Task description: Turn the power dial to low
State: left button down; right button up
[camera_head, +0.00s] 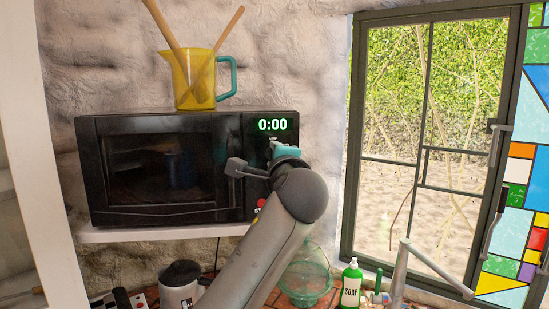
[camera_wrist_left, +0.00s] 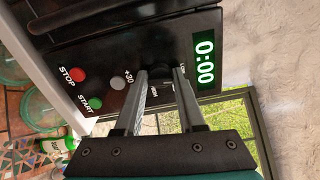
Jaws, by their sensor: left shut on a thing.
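The black microwave (camera_head: 105,215) stands on a white shelf, its door closed. Its green display (camera_head: 272,125) reads 0:00; it also shows in the left wrist view (camera_wrist_left: 204,62). The dark power dial (camera_wrist_left: 158,71) is on the control panel beside the display. My left gripper (camera_wrist_left: 161,74) is shut on the dial, one finger on each side. The small labels around the dial are partly covered by the fingers, so its setting cannot be read. In the head view my left gripper (camera_head: 284,151) is at the panel and hides the dial. My right gripper is not in view.
A yellow jug (camera_head: 183,88) with wooden utensils stands on the microwave. The stop (camera_wrist_left: 78,75), start (camera_wrist_left: 95,103) and +30 (camera_wrist_left: 117,82) buttons sit near the dial. Below are a kettle (camera_head: 179,292), a glass vessel (camera_head: 305,280) and a soap bottle (camera_head: 350,289).

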pick_arm(q)
jog(key=shift+n, duration=0.7)
jog(key=c, duration=0.5)
grip_release()
jog(key=s+b, duration=0.1)
jog(key=s, duration=0.4)
jog(key=s+d+b, duration=0.1)
jog(key=s, duration=0.4)
jog(key=s+d+b, duration=0.1)
jog(key=s, duration=0.4)
jog(key=shift+d+b, duration=0.2)
jog(key=shift+b, duration=0.2)
jog(key=shift+f, duration=0.1)
